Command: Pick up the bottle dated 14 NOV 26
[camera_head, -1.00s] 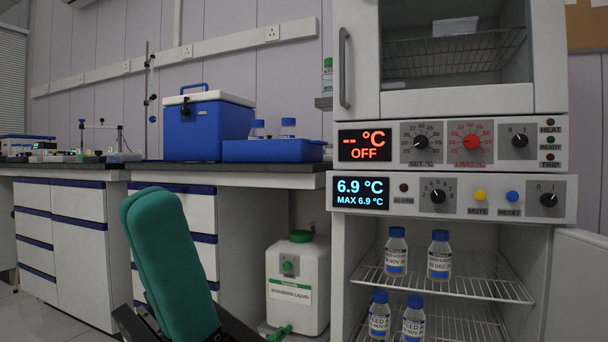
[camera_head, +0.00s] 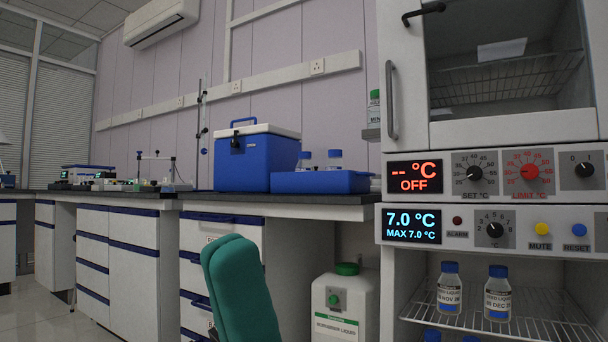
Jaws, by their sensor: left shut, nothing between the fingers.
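The open lower fridge holds blue-capped bottles. On its upper wire shelf (camera_head: 530,322) stand a left bottle (camera_head: 449,292), whose label seems to read "NOV 26" with the day unclear, and a right bottle (camera_head: 497,297), whose label seems to read "05 DEC 26". Below, only the caps of two lower bottles show, a left cap (camera_head: 431,335) and a right cap (camera_head: 470,338). I cannot tell which bottle is dated 14 NOV 26. My left gripper (camera_head: 232,246), with teal fingers, is shut and empty, left of the fridge and well apart from the bottles. My right gripper is not in view.
The bench (camera_head: 290,198) carries a blue cooler box (camera_head: 255,165) and a blue tray (camera_head: 320,183) with bottles. An upper cabinet (camera_head: 505,75) stands above the fridge panel (camera_head: 500,229).

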